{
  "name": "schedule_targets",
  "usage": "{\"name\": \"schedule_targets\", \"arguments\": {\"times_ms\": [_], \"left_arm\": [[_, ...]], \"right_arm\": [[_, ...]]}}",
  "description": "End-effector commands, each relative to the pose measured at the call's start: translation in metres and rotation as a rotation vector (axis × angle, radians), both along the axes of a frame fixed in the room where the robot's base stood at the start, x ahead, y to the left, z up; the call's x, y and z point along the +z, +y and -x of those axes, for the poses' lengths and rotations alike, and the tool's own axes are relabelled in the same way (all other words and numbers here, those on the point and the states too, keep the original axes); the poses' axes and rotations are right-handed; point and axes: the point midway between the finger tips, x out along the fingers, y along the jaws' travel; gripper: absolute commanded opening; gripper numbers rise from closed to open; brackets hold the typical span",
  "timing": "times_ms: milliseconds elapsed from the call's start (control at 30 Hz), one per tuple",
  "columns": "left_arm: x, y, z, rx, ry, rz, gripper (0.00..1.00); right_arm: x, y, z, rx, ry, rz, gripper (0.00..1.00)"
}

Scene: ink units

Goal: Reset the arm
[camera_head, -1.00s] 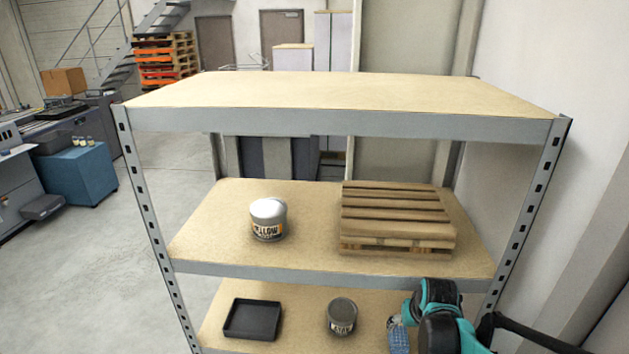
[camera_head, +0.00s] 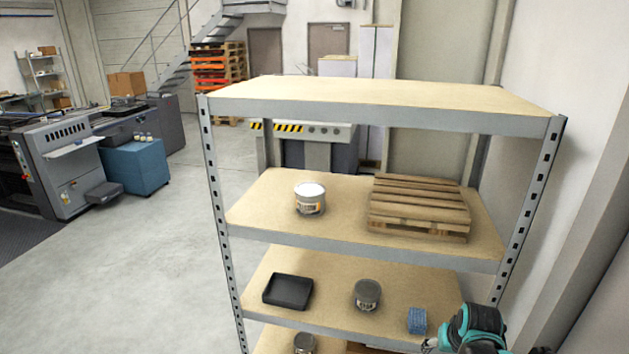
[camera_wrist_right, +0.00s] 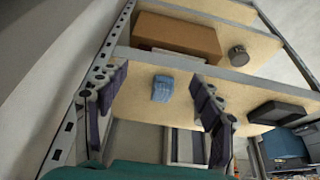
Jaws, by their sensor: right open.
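My right arm (camera_head: 474,328) shows at the lower right of the head view, in front of the shelf's right side; its fingers are not clear there. In the right wrist view my right gripper (camera_wrist_right: 160,105) is open and empty, its two dark fingers spread wide. A blue object (camera_wrist_right: 163,88) stands on a shelf board between the fingers in that picture, apart from them; it also shows in the head view (camera_head: 417,320). My left gripper is not in view.
The metal shelf rack (camera_head: 370,112) holds a white-lidded can (camera_head: 310,199), a wooden pallet (camera_head: 418,207), a black tray (camera_head: 288,291) and a grey can (camera_head: 367,295). Open floor lies to its left. A wall stands close on the right.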

Motion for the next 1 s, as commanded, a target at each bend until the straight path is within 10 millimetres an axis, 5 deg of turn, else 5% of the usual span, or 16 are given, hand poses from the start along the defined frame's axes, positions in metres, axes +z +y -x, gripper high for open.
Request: {"name": "schedule_targets", "arguments": {"times_ms": [567,1000], "left_arm": [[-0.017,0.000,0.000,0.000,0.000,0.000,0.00],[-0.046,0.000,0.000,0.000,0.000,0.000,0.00]], "right_arm": [[0.026,0.055,0.040,0.072,-0.065,0.017,0.67],[0.024,0.131,0.128,0.208,-0.194,0.029,0.67]]}}
